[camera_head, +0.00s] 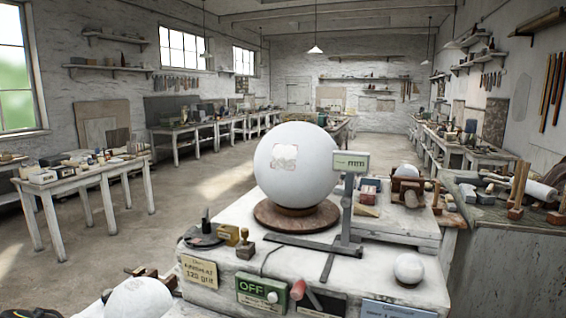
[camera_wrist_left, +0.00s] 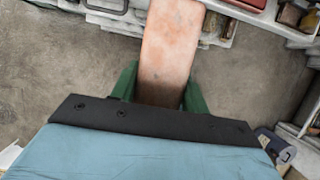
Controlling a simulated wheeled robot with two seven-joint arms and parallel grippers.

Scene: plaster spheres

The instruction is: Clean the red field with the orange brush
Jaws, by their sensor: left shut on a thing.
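In the left wrist view my left gripper (camera_wrist_left: 162,88), with green fingers, is shut on a long flat block (camera_wrist_left: 170,45). The block is pale orange with pinkish blotches. I cannot tell whether it is the orange brush, as no bristles show. In the head view a large white plaster sphere (camera_head: 296,185) rests on a round brown base (camera_head: 268,217), with a pale, faintly pink-edged patch (camera_head: 284,157) on its front. No clearly red field shows on it. My grippers cannot be made out in the head view.
The sphere stands on a white bench (camera_head: 225,270). A grey gauge stand (camera_head: 347,200) is close at its right. A small white sphere (camera_head: 408,268) is at the bench's front right; another white sphere (camera_head: 138,298) is at lower left. Open floor (camera_head: 130,235) lies left.

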